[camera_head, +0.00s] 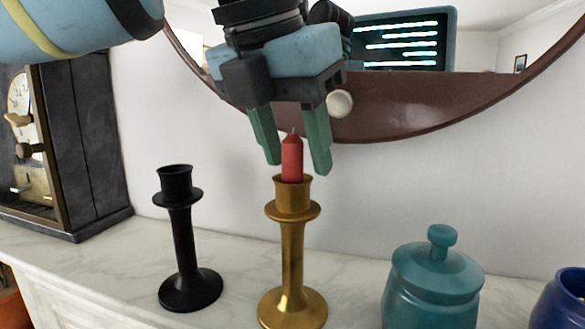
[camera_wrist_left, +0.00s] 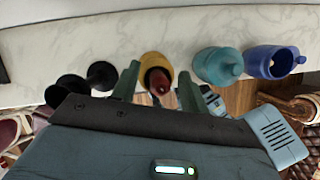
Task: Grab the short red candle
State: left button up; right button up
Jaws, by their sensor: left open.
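The short red candle (camera_head: 292,158) stands upright in the gold candlestick (camera_head: 291,255) on the mantel. My left gripper (camera_head: 294,170) is open, pointing down, with its green fingers on either side of the candle's upper part. In the left wrist view, the candle (camera_wrist_left: 158,80) shows between the two fingertips (camera_wrist_left: 158,85), with the gold holder (camera_wrist_left: 156,62) around it. Whether a finger touches the candle cannot be told. My right gripper is not in view.
An empty black candlestick (camera_head: 181,240) stands to the left. A teal lidded jar (camera_head: 432,285) and a blue pot (camera_head: 562,302) stand to the right. A clock (camera_head: 70,150) is at the far left. A brown-framed mirror (camera_head: 430,118) hangs behind the gripper.

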pick_arm(q)
jog(key=shift+s, duration=0.1)
jog(key=shift+c, duration=0.3)
grip_shut()
jog(key=shift+a+r, duration=0.1)
jog(key=shift+r, duration=0.1)
